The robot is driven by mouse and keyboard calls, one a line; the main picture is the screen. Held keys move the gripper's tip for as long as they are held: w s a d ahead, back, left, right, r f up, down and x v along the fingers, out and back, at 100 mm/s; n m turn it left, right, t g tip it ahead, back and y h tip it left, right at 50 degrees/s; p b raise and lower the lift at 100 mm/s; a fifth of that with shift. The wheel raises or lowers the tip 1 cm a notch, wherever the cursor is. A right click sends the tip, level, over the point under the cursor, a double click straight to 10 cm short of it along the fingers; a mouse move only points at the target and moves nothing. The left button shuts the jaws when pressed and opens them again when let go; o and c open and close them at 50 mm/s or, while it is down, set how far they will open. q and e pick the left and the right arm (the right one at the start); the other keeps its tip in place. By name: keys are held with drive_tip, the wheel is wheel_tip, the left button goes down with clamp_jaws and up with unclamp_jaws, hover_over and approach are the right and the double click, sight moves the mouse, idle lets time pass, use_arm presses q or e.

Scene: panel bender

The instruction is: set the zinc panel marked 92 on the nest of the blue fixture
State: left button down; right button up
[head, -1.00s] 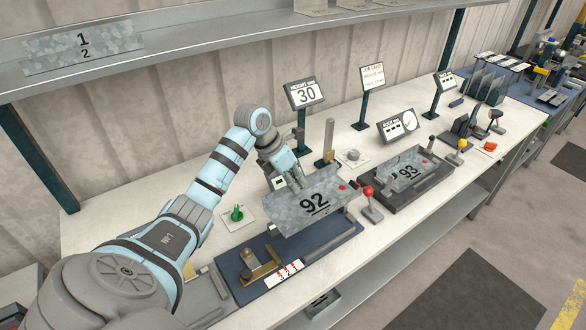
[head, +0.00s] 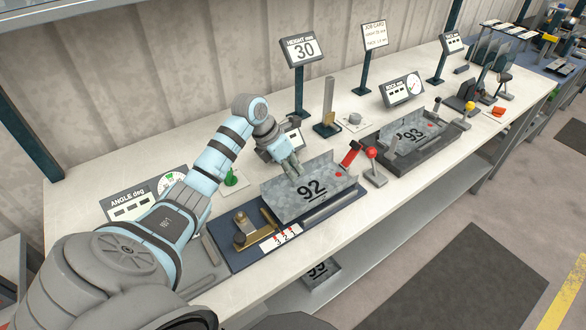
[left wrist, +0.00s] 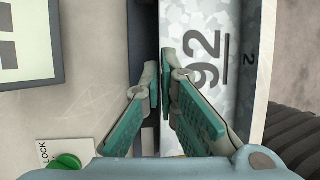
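The zinc panel marked 92 (head: 295,205) is a grey tray-like sheet with raised flanges and a red dot. It lies level over the right part of the blue fixture (head: 228,258); I cannot tell whether it touches the nest, which it hides. My left gripper (head: 292,168) is at the panel's back flange. In the left wrist view, the fingers (left wrist: 165,82) are closed around the flange of the panel (left wrist: 232,20). My right gripper is not in view.
A red handle (head: 350,154) and a red-ball lever (head: 371,153) stand just right of the panel. Panel 93 (head: 411,133) sits in a dark fixture further right. A green knob (head: 231,178) and a brass-coloured block (head: 242,230) are to the left. The height display (head: 303,50) reads 30.

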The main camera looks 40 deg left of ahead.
use_arm(q)
drive_tip(key=shift+f+b, duration=0.85)
drive_tip(key=shift+f, duration=0.15)
drive_tip(key=shift+s+d+f, duration=0.15)
drive_tip(key=shift+s+f, duration=0.1)
drive_tip(key=shift+f, duration=0.1)
idle(0.5)
drive_tip(key=c, duration=1.7)
unclamp_jaws()
drive_tip(key=shift+w+a+f, duration=0.15)
drive_tip(key=shift+a, duration=0.05)
drive_tip(key=shift+d, duration=0.1)
drive_tip(key=shift+r, duration=0.3)
drive_tip(key=v, duration=1.1)
drive_tip(key=shift+r, duration=0.25)
